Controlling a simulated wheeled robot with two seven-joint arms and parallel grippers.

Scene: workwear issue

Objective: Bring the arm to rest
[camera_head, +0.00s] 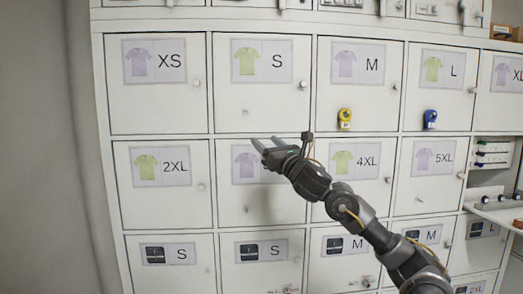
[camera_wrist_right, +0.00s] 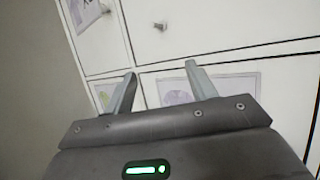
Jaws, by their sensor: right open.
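My right gripper (camera_head: 268,146) is in front of the white locker wall in the head view, near the lower edge of the S door (camera_head: 232,95). My right arm reaches up to it from the lower right and covers part of the door (camera_head: 262,208) between 2XL and 4XL. In the right wrist view the fingers (camera_wrist_right: 158,88) are spread apart with nothing between them, facing white doors and a small knob (camera_wrist_right: 160,26). My left gripper is not in view.
Small doors with shirt labels and knobs fill the wall. A yellow device (camera_head: 344,119) and a blue device (camera_head: 430,119) are on the M and L doors. A shelf surface (camera_head: 497,212) juts out at the right. A plain grey wall (camera_head: 45,150) is at the left.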

